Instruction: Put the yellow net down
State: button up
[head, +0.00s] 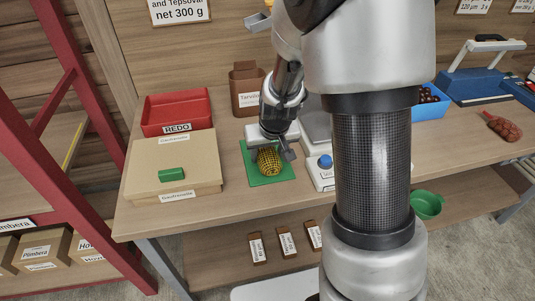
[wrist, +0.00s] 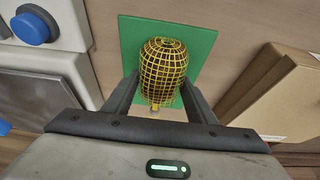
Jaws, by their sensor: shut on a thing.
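The yellow net (head: 268,160) is a rounded mesh bag with dark contents. My gripper (head: 274,152) is shut on it, with one finger on each side. In the wrist view the net (wrist: 163,72) sits between the two fingers of my gripper (wrist: 160,95), its tied end toward the palm. A green mat (head: 287,171) lies on the table under the net, and it also shows behind the net in the wrist view (wrist: 133,42). I cannot tell whether the net touches the mat.
A scale with a blue knob (head: 325,162) stands close on the right. A red net (head: 503,127) lies far right.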

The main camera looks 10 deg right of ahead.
jog(key=shift+f, duration=0.15)
jog(key=o, duration=1.3)
